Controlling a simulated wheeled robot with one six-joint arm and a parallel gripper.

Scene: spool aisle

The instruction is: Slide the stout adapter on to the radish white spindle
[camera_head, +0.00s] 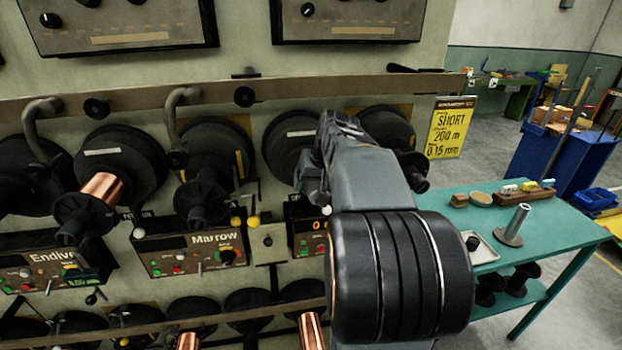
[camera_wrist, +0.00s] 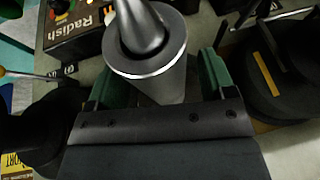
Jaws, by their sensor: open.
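My gripper (camera_wrist: 160,82) is open in the wrist view, with one green finger on each side of a thick grey sleeve with a pale-edged round collar, which looks like the stout adapter (camera_wrist: 172,58). Whether the fingers touch it cannot be told. A shiny grey shaft (camera_wrist: 147,22) shows at the collar's opening; whether it is the spindle or part of the adapter is unclear. The panel labelled Radish (camera_wrist: 82,27) is at upper left. In the head view my arm hides the gripper, the sleeve and most of the panel there.
Black spools flank the gripper in the wrist view, right (camera_wrist: 270,75) and lower left (camera_wrist: 40,130). In the head view a teal table (camera_head: 560,233) at right holds a flanged grey metal tube (camera_head: 514,226) and a tray (camera_head: 486,250). Marrow's panel (camera_head: 190,255) is left of my arm.

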